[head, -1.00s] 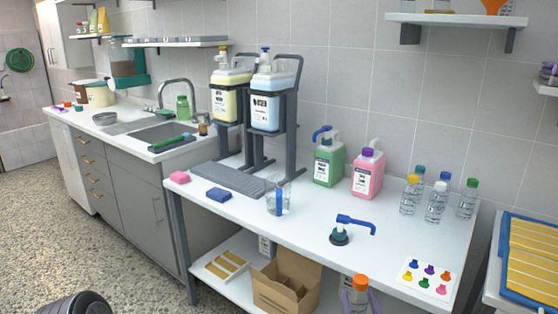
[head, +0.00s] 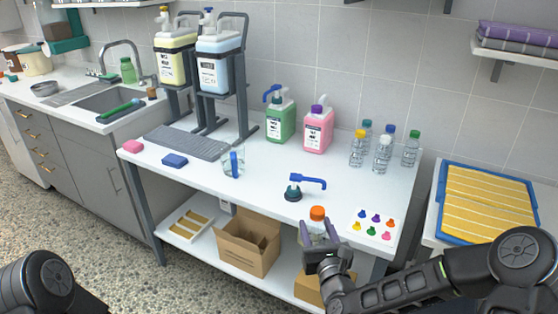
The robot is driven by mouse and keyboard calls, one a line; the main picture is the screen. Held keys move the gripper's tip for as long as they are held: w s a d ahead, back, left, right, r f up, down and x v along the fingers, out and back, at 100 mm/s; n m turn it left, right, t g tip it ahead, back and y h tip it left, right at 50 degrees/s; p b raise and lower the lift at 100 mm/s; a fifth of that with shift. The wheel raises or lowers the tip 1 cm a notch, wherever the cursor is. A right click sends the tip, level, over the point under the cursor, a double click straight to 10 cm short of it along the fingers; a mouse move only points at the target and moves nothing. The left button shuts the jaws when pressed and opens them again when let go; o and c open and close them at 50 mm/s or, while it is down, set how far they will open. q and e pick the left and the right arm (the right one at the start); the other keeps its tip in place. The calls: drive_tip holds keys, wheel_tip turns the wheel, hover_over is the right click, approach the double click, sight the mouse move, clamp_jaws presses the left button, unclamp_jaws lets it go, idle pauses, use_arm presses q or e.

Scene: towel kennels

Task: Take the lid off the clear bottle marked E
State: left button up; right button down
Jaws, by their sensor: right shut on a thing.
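My right gripper (head: 320,236) is shut on a small bottle with an orange cap (head: 318,213). It holds the bottle upright at the front edge of the white table; the fingers hide most of the bottle's body, and no letter can be read on it. Several clear bottles stand at the table's back right: one with a yellow cap (head: 358,150), one with a white cap (head: 382,157), one with a green cap (head: 411,150), one with a blue cap (head: 389,132) and one with a teal cap (head: 366,127). Their letters are too small to read. My left gripper is out of view.
A blue pump head (head: 305,184) lies on the white table (head: 255,197), near a card with coloured spots (head: 373,224). Green (head: 280,120) and pink (head: 317,132) jugs stand behind. A cardboard box (head: 247,250) is on the lower shelf.

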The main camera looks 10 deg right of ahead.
drive_tip(key=s+a+f+n+g+y, duration=0.2)
drive_tip(key=s+a+f+n+y, duration=0.1)
drive_tip(key=a, duration=0.4)
drive_tip(key=s+a+f+n+g+y, duration=0.2)
drive_tip(key=s+a+f+n+y, duration=0.1)
drive_tip(key=s+a+n+y, duration=0.2)
drive_tip(key=s+a+y, duration=0.2)
drive_tip(key=a+y, duration=0.1)
drive_tip(key=shift+s+a+f+y, duration=0.2)
drive_tip(key=shift+s+f+y, duration=0.1)
drive_tip(key=shift+f, duration=0.1)
